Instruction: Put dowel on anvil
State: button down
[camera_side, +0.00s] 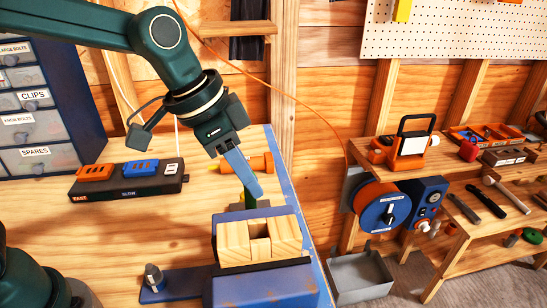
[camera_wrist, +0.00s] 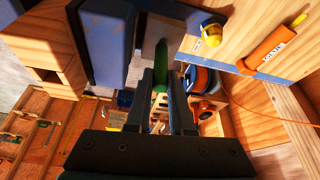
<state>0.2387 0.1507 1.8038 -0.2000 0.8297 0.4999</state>
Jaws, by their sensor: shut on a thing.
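My gripper (camera_side: 250,188) points down and is shut on a slim green dowel. The dowel (camera_wrist: 160,79) shows between the two fingers in the wrist view; in the side view its green end (camera_side: 250,201) shows just below the fingertips. The blue vise (camera_side: 262,286) has pale wooden jaws (camera_side: 260,240) and stands at the bench's right end, in front of my gripper. A flat grey surface on the vise, seemingly the anvil (camera_wrist: 152,28), lies by the dowel's far end in the wrist view. I cannot tell whether the dowel touches it.
A dark rack with orange and blue blocks (camera_side: 128,180) stands at left. A grey bin (camera_side: 360,277) is past the bench edge. The bench's left middle is clear.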

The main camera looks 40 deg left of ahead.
jog(key=shift+f, duration=0.1)
jog(key=c, duration=0.8)
grip_release()
jog(key=shift+a+r, duration=0.1)
jog(key=shift+r, duration=0.35)
jog(key=v, duration=1)
jog(key=s+a+f+n+y, duration=0.1)
jog(key=s+a+f+n, duration=0.1)
jog(key=s+f, duration=0.1)
jog(key=s+a+f+n+t+y, duration=0.1)
jog(key=s+a+f+n, duration=0.1)
jog(key=s+a+f, duration=0.1)
jog(key=s+a+f+n, duration=0.3)
jog(key=s, duration=0.1)
jog(key=shift+s+f+t+y, duration=0.35)
jog(key=shift+s+t+y, duration=0.05)
